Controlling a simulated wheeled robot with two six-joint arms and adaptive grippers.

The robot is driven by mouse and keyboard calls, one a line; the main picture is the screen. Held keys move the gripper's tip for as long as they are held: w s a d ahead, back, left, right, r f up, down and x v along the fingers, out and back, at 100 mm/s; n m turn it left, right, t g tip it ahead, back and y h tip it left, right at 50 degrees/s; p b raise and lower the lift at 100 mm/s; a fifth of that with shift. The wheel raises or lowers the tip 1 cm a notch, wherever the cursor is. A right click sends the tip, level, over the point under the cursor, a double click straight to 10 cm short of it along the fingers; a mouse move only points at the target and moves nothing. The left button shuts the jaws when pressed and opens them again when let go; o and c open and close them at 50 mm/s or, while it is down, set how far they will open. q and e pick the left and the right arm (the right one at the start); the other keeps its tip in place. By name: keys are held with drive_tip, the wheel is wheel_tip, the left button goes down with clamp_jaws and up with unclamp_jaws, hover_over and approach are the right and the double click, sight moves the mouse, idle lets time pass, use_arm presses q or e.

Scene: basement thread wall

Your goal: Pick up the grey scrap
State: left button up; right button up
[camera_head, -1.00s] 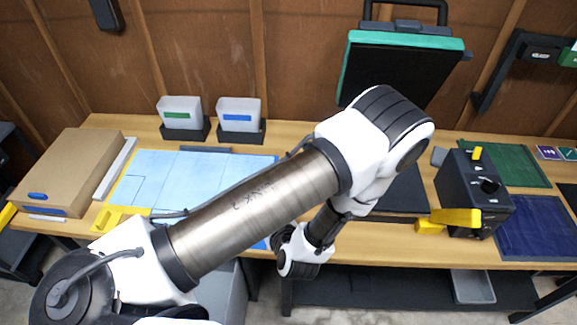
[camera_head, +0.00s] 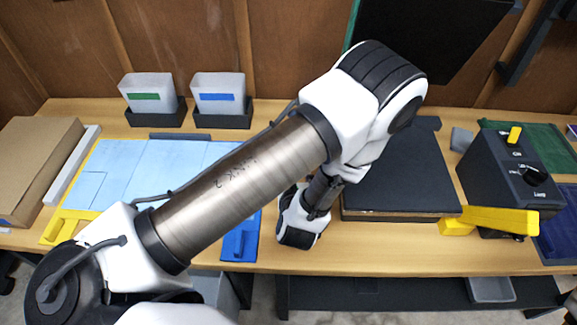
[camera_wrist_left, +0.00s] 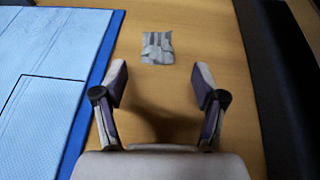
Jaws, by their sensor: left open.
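The grey scrap (camera_wrist_left: 157,47) is a small, crumpled-looking patterned piece lying flat on the bare wood, in the upper middle of the left wrist view. My left gripper (camera_wrist_left: 160,78) is open and empty. Its two fingers point toward the scrap and stand apart, short of it in the picture, with no contact visible. In the head view my left arm crosses the middle; its fingers and the scrap cannot be made out there. My right gripper is not in view.
A blue mat (camera_head: 143,160) lies left of the gripper, a black press plate (camera_head: 400,172) to its right. A dark control box (camera_head: 505,165) with a yellow part stands further right. Two bins (camera_head: 218,94) stand at the back. A strip of bare wood lies between mat and plate.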

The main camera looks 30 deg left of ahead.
use_arm(q)
drive_tip(key=x, duration=0.1)
drive_tip(key=p+x, duration=0.1)
drive_tip(key=x, duration=0.1)
drive_tip(key=shift+a+r+p, duration=0.15)
drive_tip(key=shift+a+p, duration=0.15)
drive_tip(key=shift+a, duration=0.1)
drive_tip(key=shift+w+a, duration=0.15)
drive_tip(key=shift+w, duration=0.1)
drive_tip(key=shift+w+a+f, duration=0.15)
drive_tip(key=shift+w+f, duration=0.1)
drive_tip(key=shift+f, duration=0.15)
drive_tip(key=c, duration=0.8)
drive_tip(key=shift+r, duration=0.15)
